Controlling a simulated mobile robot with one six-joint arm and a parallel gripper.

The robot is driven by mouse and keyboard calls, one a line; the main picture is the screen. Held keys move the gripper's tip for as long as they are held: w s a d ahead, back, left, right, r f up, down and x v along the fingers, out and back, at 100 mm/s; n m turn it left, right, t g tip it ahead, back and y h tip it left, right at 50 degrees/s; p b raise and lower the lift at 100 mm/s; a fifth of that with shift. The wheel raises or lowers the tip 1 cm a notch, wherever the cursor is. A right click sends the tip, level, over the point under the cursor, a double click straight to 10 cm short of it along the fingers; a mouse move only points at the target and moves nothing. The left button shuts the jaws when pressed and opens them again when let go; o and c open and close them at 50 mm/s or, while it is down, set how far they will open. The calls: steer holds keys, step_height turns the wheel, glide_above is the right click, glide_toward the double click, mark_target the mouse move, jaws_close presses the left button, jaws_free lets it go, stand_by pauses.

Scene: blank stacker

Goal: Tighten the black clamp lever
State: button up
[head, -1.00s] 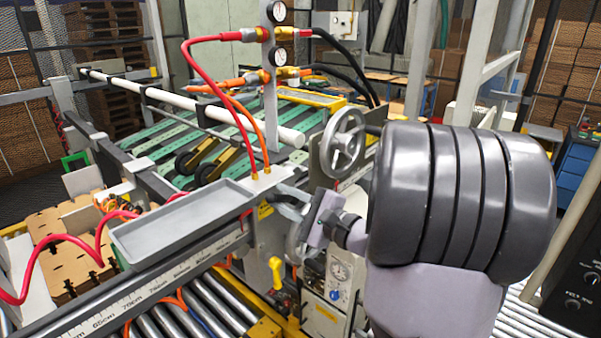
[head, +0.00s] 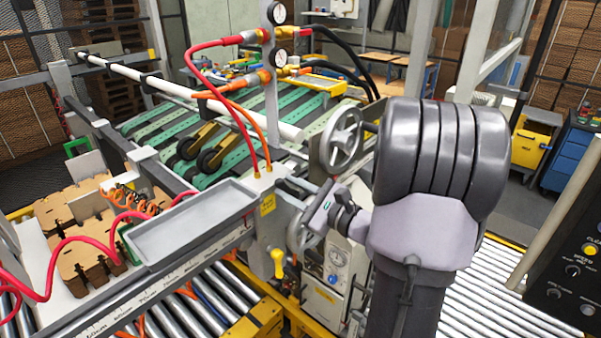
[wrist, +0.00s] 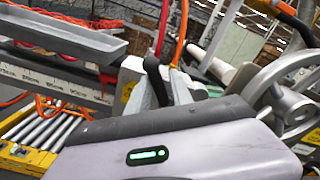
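The black clamp lever (wrist: 156,80) stands upright, slightly tilted, in the wrist view, beside the grey block at the end of the tray. I cannot make it out for sure in the head view.
A grey tray (head: 190,225) on the ruler beam lies left of my gripper. The upper handwheel (head: 341,140) is above it. Red and orange hoses (head: 235,115) run down close by. A yellow-handled valve (head: 278,262) and metal rollers (head: 215,300) lie below.

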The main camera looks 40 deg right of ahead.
steer(key=s+d+m+p, duration=0.3)
steer(key=s+m, duration=0.4)
steer(key=s, duration=0.1)
steer(key=shift+s+d+r+p, duration=0.35)
steer(key=shift+s+r+p, duration=0.05)
stand_by(0.9)
